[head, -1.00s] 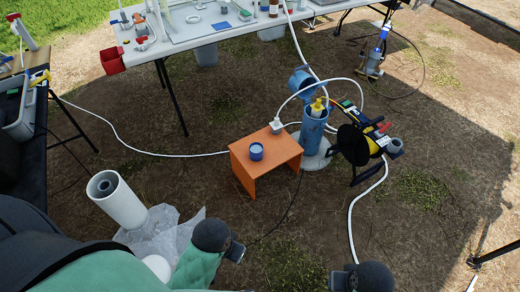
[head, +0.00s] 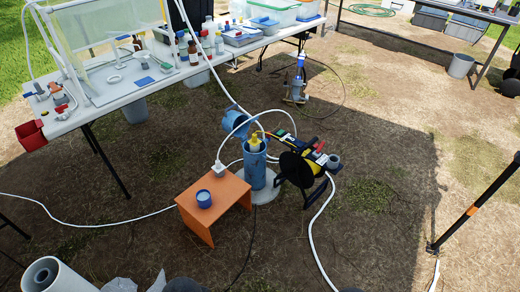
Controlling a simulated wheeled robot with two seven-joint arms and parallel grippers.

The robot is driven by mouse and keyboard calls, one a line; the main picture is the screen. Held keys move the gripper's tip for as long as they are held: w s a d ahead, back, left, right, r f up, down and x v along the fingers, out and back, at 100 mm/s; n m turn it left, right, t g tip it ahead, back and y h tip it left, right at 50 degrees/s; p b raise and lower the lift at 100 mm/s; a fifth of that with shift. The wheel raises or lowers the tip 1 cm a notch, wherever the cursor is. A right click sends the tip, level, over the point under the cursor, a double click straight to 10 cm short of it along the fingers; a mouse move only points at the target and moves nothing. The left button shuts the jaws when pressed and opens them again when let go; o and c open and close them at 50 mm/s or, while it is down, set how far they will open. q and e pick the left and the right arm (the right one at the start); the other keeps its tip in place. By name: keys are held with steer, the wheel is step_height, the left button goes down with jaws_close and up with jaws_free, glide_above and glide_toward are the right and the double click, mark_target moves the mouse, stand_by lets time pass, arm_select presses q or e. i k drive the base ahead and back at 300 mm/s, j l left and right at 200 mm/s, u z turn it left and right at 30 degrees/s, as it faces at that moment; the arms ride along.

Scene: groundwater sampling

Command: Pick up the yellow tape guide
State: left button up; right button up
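A small yellow piece (head: 254,141), which looks like the tape guide, sits upright at the open top of the blue well pipe (head: 255,168). The pipe's blue cap (head: 235,122) is swung open to the left. A white hose arches close by the pipe, and a black reel with a yellow-and-black frame (head: 300,162) stands just right of it. Neither of my grippers is in view. Only dark rounded tops of my own arms show at the bottom edge, well below the pipe.
An orange stool (head: 232,191) with a blue round container (head: 204,198) and a white plug block stands left of the pipe. White hose and dark cable lie on the ground. A laden white table (head: 150,85) stands behind.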

mark_target(255, 141)
steer(key=i+j+z, duration=0.15)
steer(key=z, duration=0.2)
steer(key=i+j+z, duration=0.15)
steer(key=z, duration=0.2)
steer(key=i+j+z, duration=0.2)
steer(key=z, duration=0.15)
steer(key=i+j, duration=0.15)
steer(key=j, duration=0.15)
steer(key=i+j, duration=0.15)
steer(key=j, duration=0.2)
steer(key=i+j+z, duration=0.1)
steer(key=j, duration=0.2)
steer(key=i+j, duration=0.2)
steer(key=j+z, duration=0.05)
steer(key=j, duration=0.05)
